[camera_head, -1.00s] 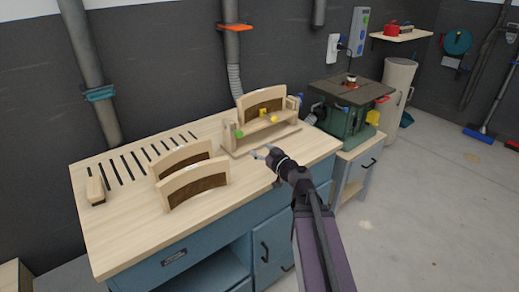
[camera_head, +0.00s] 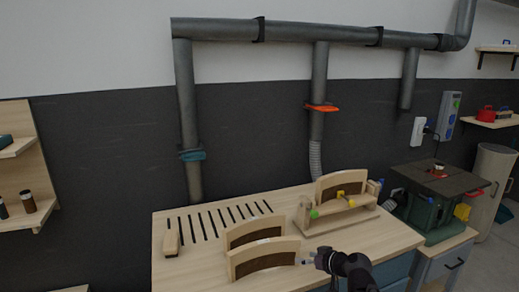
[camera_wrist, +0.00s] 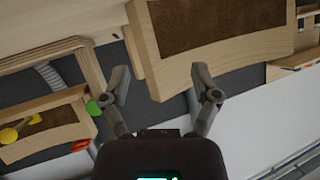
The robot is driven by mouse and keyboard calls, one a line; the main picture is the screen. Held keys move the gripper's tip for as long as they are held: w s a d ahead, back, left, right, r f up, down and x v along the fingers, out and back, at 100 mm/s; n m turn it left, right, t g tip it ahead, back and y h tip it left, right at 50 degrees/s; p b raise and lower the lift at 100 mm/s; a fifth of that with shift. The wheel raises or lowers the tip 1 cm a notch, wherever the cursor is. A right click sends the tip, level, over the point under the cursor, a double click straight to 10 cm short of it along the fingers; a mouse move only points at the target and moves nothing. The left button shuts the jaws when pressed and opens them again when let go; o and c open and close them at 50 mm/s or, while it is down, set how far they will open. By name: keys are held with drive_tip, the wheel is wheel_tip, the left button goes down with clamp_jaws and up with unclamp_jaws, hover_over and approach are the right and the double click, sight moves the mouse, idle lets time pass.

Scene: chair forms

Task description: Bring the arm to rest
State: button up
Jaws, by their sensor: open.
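My gripper (camera_head: 306,260) is open and empty. In the head view it shows at the right end of the front curved wooden form (camera_head: 264,260); I cannot tell whether it touches. In the wrist view my open fingers (camera_wrist: 160,80) have a curved wooden piece with a brown panel (camera_wrist: 215,25) beyond them, and nothing is between the fingertips. My arm enters the head view from the bottom edge.
A second curved form (camera_head: 252,230) stands behind the front one. A wooden jig (camera_head: 334,217) with green and yellow parts is at the workbench's (camera_head: 200,262) back right. A small block (camera_head: 171,242) lies left, beside slots. A green machine (camera_head: 432,205) stands right.

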drive_tip(key=s+f+g+h+p, duration=0.1)
drive_tip(key=s+g, duration=0.1)
drive_tip(key=s+a+f+m+g+h, duration=0.1)
drive_tip(key=s, duration=0.1)
drive_tip(key=s+f+g+h+p, duration=0.1)
drive_tip(key=s+g, duration=0.1)
drive_tip(key=shift+s+a+f+m+g+p, duration=0.2)
drive_tip(key=shift+a+f+m+g+p, duration=0.1)
drive_tip(key=shift+a+f+p, duration=0.1)
drive_tip(key=s+d+m+g+h+p, duration=0.2)
drive_tip(key=s+d+m+g+h, duration=0.1)
drive_tip(key=s+m+g+h, duration=0.1)
drive_tip(key=shift+s+d+f+h+p, duration=0.2)
drive_tip(key=shift+s+d+h+p, duration=0.3)
drive_tip(key=shift+s, duration=0.85)
drive_tip(key=shift+a, duration=0.15)
drive_tip(key=c, duration=0.3)
